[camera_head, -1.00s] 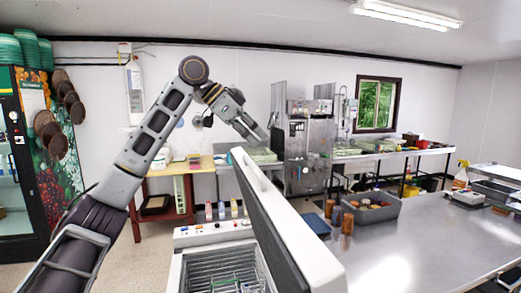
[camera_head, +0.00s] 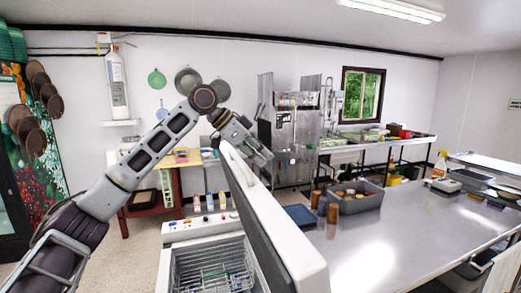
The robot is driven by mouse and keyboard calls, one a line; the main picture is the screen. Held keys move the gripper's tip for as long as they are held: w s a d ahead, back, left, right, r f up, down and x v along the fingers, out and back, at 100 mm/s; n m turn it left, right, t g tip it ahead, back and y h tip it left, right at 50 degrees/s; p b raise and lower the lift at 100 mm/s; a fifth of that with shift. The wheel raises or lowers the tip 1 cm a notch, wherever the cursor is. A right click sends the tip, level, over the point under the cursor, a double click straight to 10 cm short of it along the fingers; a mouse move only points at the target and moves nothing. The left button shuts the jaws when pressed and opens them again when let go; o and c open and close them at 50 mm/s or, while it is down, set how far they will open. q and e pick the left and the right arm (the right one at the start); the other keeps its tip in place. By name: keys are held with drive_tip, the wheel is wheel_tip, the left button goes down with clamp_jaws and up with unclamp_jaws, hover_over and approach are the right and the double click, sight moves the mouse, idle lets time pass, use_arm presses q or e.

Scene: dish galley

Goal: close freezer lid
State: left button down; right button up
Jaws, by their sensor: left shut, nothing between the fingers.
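The chest freezer (camera_head: 190,233) stands in front of me at the bottom middle, with a wire basket inside. Its lid (camera_head: 275,225) is raised on the right side, standing steeply open. My left arm comes in from the left and bends over above the freezer. My left gripper (camera_head: 262,158) is shut and empty, at the far upper end of the lid, by its right side. I cannot tell whether it touches the lid. My right gripper is not in view.
A steel table (camera_head: 420,225) fills the right, holding a grey bin (camera_head: 355,203), brown cups (camera_head: 332,212) and a blue tray (camera_head: 299,215) near the lid. Several bottles (camera_head: 210,202) stand behind the freezer. Floor is free at left.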

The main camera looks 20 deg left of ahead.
use_arm(q)
drive_tip(key=shift+s+a+f, duration=0.2)
drive_tip(key=shift+s+a, duration=0.05)
drive_tip(key=shift+a, duration=0.15)
drive_tip(key=shift+s+a+f, duration=0.15)
drive_tip(key=shift+s+a, duration=0.05)
drive_tip(key=shift+a, duration=0.2)
drive_tip(key=shift+s+a+f+p, duration=0.2)
drive_tip(key=shift+a+f+p, duration=0.1)
drive_tip(key=shift+a, duration=0.05)
drive_tip(key=shift+s+a+f, duration=0.1)
drive_tip(key=shift+a, duration=0.1)
